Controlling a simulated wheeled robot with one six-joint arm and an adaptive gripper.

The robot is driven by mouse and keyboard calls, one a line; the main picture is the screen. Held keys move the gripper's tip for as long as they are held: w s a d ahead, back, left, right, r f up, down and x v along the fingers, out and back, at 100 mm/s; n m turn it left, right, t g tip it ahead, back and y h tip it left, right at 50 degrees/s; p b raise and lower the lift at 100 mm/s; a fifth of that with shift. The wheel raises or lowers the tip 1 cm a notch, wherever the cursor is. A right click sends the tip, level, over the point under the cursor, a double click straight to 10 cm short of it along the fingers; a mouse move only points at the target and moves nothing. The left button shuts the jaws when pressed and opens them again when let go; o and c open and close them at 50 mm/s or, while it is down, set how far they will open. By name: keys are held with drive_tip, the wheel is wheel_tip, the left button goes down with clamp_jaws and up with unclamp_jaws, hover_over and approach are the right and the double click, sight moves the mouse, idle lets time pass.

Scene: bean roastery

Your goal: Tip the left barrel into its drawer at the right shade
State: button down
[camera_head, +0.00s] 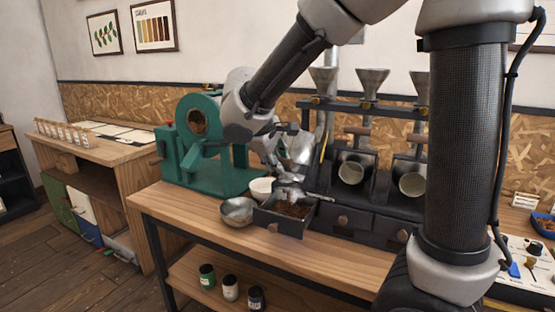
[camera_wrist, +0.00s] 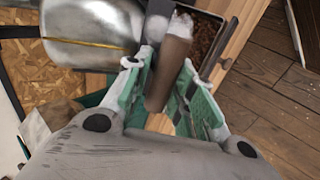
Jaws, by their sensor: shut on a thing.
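The left barrel (camera_head: 299,148) is a silver metal drum, partly hidden behind my gripper; it shows large in the wrist view (camera_wrist: 90,22) with a yellow line around it. My gripper (camera_wrist: 168,92) has its green-padded fingers on either side of a brown wooden handle (camera_wrist: 170,70) and is shut on it. The beans also show in the wrist view (camera_wrist: 206,38). How far the barrel is tilted is unclear.
A green roaster (camera_head: 200,165) stands left of the barrels. A metal bowl (camera_head: 238,211) and a white bowl (camera_head: 262,188) sit beside the open drawer. The middle barrel (camera_head: 352,172) and right barrel (camera_head: 412,184) sit above shut drawers. A shade chart (camera_head: 154,27) hangs on the wall.

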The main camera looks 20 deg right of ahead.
drive_tip(key=shift+s+f, duration=0.25)
drive_tip(key=shift+f, duration=0.25)
drive_tip(key=c, duration=1.3)
unclamp_jaws()
drive_tip(key=shift+w+a, duration=0.1)
drive_tip(key=shift+a, duration=0.05)
drive_tip(key=shift+r, duration=0.1)
drive_tip(key=shift+r, duration=0.1)
drive_tip(key=shift+r, duration=0.15)
drive_tip(key=v, duration=1.1)
drive_tip(key=shift+r, duration=0.2)
drive_tip(key=shift+a, duration=0.15)
drive_tip(key=shift+c, duration=0.3)
